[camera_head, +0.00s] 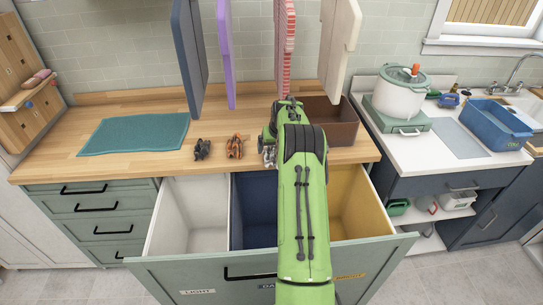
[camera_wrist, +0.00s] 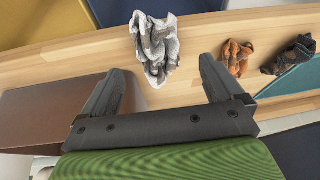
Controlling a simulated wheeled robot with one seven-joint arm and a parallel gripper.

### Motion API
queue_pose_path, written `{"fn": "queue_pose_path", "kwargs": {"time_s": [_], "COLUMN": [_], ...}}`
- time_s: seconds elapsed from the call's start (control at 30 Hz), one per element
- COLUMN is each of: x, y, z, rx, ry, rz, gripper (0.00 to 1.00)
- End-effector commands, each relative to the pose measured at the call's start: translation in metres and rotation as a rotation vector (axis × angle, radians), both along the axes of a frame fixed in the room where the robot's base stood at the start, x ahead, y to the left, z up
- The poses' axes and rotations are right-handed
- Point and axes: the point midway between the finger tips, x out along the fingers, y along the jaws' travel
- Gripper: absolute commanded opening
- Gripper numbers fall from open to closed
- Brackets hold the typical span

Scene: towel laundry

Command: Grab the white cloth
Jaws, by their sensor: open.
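The white cloth (camera_wrist: 154,45), crumpled and marked with grey, lies on the wooden counter in the wrist view. It is ahead of my gripper (camera_wrist: 161,66), between the lines of the two fingers and mostly beyond their tips. The fingers are apart and nothing is held between them. In the head view my green arm reaches over the drawer to the counter, and it hides the fingers and most of the cloth.
A brown box (camera_head: 333,118) stands right of my arm. An orange cloth (camera_head: 235,147), a dark cloth (camera_head: 202,149) and a teal mat (camera_head: 135,134) lie to the left. Coloured panels hang above. The open drawer (camera_head: 190,215) has white, blue and yellow bins.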

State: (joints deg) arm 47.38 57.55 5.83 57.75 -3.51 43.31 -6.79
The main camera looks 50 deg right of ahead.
Motion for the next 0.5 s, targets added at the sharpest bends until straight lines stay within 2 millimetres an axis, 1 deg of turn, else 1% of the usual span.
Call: {"fn": "queue_pose_path", "kwargs": {"time_s": [0.17, 0.33, 0.4, 0.5], "x": [0.008, 0.020, 0.023, 0.024], "y": [-0.004, -0.010, -0.011, -0.012], "z": [-0.020, -0.049, -0.055, -0.058], "rx": [0.000, -0.001, -0.001, -0.002], "ry": [0.000, 0.000, 0.000, -0.001], "rz": [0.000, 0.002, 0.002, 0.002], "gripper": [0.94, 0.94, 0.94, 0.94]}}
